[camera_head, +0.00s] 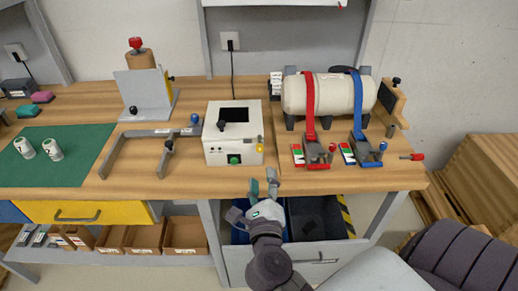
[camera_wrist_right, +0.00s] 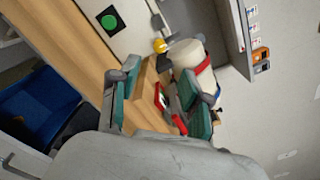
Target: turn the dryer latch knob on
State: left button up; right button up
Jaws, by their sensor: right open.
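A white box-shaped unit (camera_head: 215,150), which looks like the dryer, stands on the wooden bench with a dark panel on top. A green button (camera_head: 234,159) is on its front, and a small yellow knob (camera_head: 260,147) is at its front right corner. A black knob (camera_head: 221,126) is on its top; I cannot tell which knob is the latch. The right wrist view shows the green button (camera_wrist_right: 109,22) and yellow knob (camera_wrist_right: 159,46). My right gripper (camera_head: 263,183) is open and empty at the bench's front edge, below and apart from the yellow knob. My left gripper is out of view.
A cream tank (camera_head: 330,93) with red (camera_head: 309,100) and blue (camera_head: 357,95) straps and lever clamps stands to the right. A grey metal frame (camera_head: 150,133) lies to the left.

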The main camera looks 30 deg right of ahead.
aim_at(260, 151)
jog(key=p+x, duration=0.1)
jog(key=x, duration=0.9)
jog(key=shift+w+p, duration=0.3)
jog(key=shift+p, duration=0.05)
grip_shut()
